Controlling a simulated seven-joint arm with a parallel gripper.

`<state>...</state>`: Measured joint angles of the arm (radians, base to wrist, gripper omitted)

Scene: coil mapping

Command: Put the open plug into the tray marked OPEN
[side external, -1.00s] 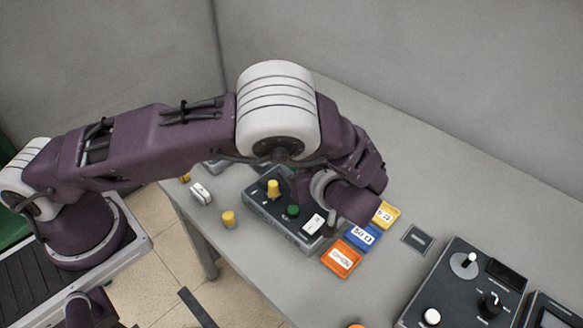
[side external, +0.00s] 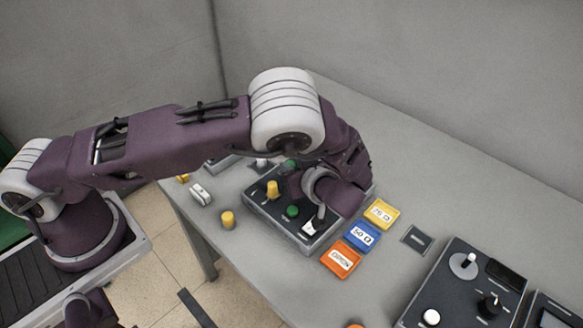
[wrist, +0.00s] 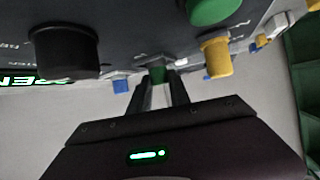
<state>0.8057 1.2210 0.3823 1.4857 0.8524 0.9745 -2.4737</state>
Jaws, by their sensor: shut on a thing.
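The orange tray marked OPEN (side external: 341,260) lies on the table just right of the box and looks empty. I cannot read a marking on the held plug.
A yellow knob (side external: 273,189) and a green knob (side external: 292,211) stand on the box. A blue tray (side external: 362,236) and a yellow tray (side external: 381,213) sit beside the orange one. A loose yellow plug (side external: 228,219) stands left. A dark instrument (side external: 462,290) stands right.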

